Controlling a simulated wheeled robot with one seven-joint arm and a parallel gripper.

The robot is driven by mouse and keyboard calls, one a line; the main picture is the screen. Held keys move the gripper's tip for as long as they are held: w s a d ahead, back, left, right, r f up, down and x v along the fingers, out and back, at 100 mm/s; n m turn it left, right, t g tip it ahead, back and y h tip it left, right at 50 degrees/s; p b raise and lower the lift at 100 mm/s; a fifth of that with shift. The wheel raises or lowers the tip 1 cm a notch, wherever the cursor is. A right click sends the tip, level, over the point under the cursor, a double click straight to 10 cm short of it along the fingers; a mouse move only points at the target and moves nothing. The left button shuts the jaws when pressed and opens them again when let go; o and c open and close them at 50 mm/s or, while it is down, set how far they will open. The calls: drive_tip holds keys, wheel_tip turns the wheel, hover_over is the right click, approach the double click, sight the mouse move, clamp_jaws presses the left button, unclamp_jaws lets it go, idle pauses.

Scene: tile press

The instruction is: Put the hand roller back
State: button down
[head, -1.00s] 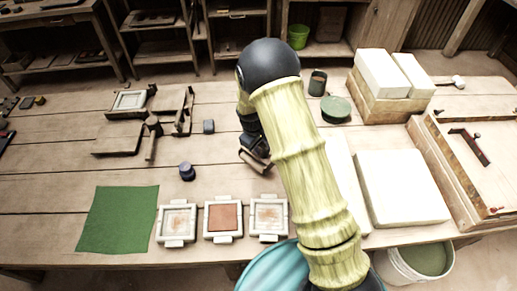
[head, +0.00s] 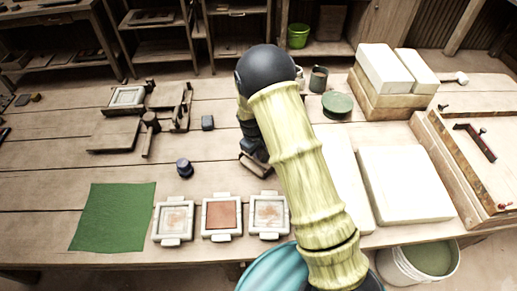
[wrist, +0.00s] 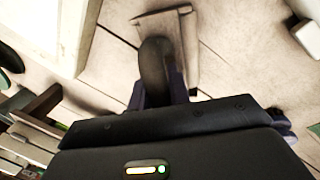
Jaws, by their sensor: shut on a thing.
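My gripper (head: 254,152) is low over the middle of the bench, partly hidden behind my arm in the head view. In the wrist view my gripper (wrist: 158,88) is shut on a dark rounded part of the hand roller (wrist: 154,62), which lies between the two fingers. A pale wooden piece (wrist: 187,45) with a raised edge shows right beside and under it. I cannot tell whether the roller rests on this piece or hangs just above it.
Framed tiles (head: 222,216) and a green cloth (head: 113,217) lie in front. White slabs (head: 404,184) fill the right. Bare bench lies left of the gripper.

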drive_tip(key=shift+f+b, duration=0.35)
drive_tip(key=shift+f, duration=0.2)
idle(0.9)
drive_tip(key=c, duration=1.2)
unclamp_jaws()
drive_tip(key=shift+c, duration=0.2)
wheel_tip(320, 180, up, 17)
drive_tip(key=s+a, duration=0.2)
drive_tip(key=shift+s+a+b, duration=0.15)
drive_tip(key=shift+b, duration=0.2)
